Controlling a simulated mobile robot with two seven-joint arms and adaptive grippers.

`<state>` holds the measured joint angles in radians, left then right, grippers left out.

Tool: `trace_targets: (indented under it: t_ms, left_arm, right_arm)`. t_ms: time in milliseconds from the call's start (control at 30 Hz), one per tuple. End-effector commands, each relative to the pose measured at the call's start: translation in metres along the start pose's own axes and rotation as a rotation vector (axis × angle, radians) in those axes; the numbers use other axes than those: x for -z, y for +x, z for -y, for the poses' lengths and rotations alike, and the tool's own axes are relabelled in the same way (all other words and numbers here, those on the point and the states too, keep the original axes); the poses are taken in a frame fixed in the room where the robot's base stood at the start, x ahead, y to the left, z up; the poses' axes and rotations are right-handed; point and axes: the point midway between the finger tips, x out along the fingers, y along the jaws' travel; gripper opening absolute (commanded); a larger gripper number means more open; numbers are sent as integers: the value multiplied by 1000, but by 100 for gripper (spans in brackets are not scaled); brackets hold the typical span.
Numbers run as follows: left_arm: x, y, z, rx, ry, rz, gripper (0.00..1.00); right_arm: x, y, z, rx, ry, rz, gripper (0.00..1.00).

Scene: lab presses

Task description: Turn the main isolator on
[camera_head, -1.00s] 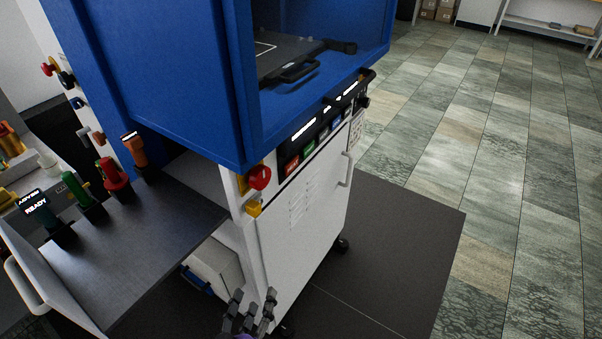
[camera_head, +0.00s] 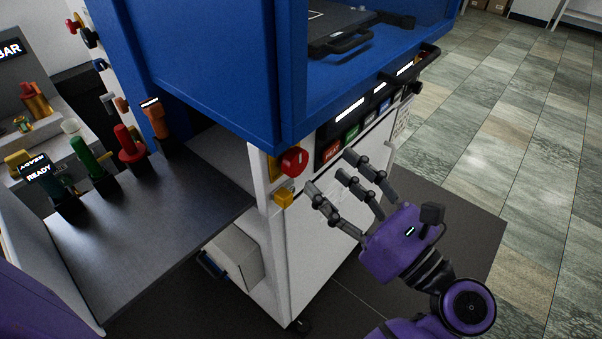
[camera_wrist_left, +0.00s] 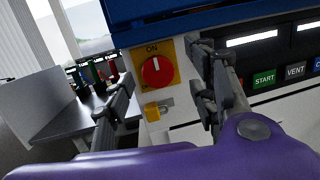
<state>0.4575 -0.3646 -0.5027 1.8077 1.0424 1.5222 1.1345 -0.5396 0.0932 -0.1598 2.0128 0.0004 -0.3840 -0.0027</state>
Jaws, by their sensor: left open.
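The main isolator is a red rotary knob (camera_head: 294,162) on a yellow plate, on the white front of the press cabinet below the blue housing. In the left wrist view the red knob (camera_wrist_left: 157,71) sits under the word ON, with a small white mark near its top. My left gripper (camera_head: 330,172) is open and empty, just right of the knob in the head view. In the left wrist view its fingers (camera_wrist_left: 163,63) stand on both sides of the knob, apart from it as far as I can tell. My right gripper is not in view.
A yellow padlock-like part (camera_head: 284,199) sits right below the knob. Labelled buttons (camera_head: 352,136) and a bar handle (camera_head: 410,64) are to the right. A grey side shelf (camera_head: 150,225) with several coloured-handled tools is at left. Tiled floor at right is clear.

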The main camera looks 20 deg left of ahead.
Motion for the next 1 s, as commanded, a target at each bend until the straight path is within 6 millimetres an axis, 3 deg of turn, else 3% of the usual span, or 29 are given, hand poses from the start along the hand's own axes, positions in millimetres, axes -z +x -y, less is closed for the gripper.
trace_targets:
  t_ms: [100,233,700,1000]
  left_arm:
    - [6,-13,-2,-62,-129,-119,52]
    - [8,-14,-5,-91,-173,-164,52]
    - [17,52,-10,-92,-173,-160,52]
    - [21,60,-11,-90,-171,-161,52]
  right_arm:
    - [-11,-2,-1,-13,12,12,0]
    - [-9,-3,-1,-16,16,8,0]
    - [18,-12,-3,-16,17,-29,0]
    - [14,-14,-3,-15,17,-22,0]
